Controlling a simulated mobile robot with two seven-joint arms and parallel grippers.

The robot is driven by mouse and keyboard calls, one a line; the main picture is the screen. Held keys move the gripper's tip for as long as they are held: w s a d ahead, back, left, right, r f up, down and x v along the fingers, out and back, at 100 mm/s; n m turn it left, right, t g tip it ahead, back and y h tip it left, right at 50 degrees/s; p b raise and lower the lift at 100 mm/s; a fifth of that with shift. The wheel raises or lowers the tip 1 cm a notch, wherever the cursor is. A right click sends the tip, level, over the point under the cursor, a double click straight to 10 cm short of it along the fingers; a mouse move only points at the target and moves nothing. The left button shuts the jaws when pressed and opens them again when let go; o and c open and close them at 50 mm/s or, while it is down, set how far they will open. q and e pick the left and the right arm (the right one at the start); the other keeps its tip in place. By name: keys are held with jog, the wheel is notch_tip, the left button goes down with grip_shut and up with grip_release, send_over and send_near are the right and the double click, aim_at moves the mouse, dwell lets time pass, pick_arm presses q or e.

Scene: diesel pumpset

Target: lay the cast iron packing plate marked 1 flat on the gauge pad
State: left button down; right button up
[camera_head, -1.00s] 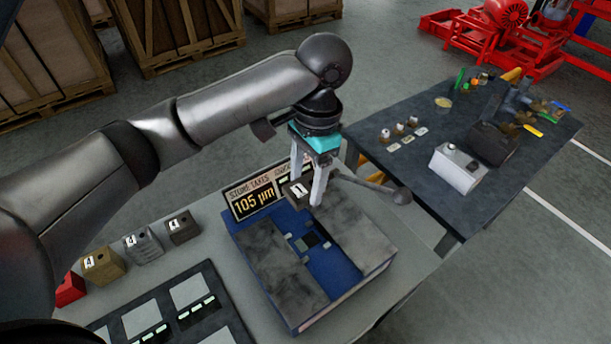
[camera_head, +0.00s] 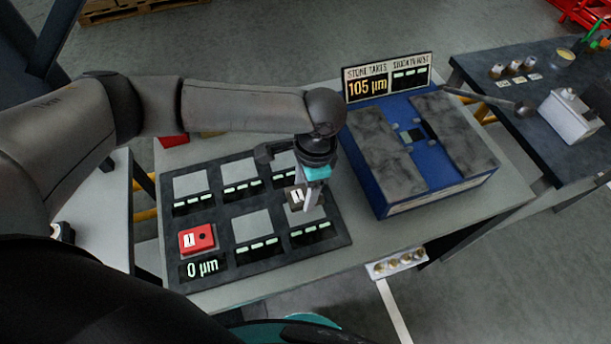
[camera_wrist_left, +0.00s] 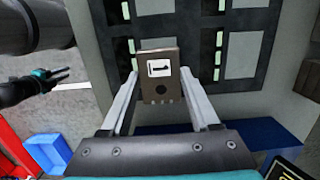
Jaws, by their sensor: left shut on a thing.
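My left gripper (camera_head: 310,205) points down over the front right pad of the dark gauge board (camera_head: 345,243). It is shut on the grey-brown packing plate marked 1 (camera_head: 297,197). In the left wrist view the plate (camera_wrist_left: 159,88) sits between the two fingers of the left gripper (camera_wrist_left: 161,98), its marked face and round hole toward the camera. Whether the plate touches the pad, I cannot tell.
A red block marked 1 (camera_head: 197,239) lies on the front left pad, above a 0 µm readout (camera_head: 203,268). The other visible pads are bare. A blue machine (camera_head: 437,197) with grey slabs and a 105 µm sign (camera_head: 388,78) stands to the right. A tool table (camera_head: 470,75) lies beyond.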

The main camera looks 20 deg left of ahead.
dwell(0.3)
pick_arm(q)
jog(key=shift+p, duration=0.5)
notch_tip(320, 180, down, 3)
jog(key=shift+f+b, duration=0.1)
jog(key=shift+b, duration=0.65)
jog(key=shift+f, duration=0.75)
jog(key=shift+p, duration=0.45)
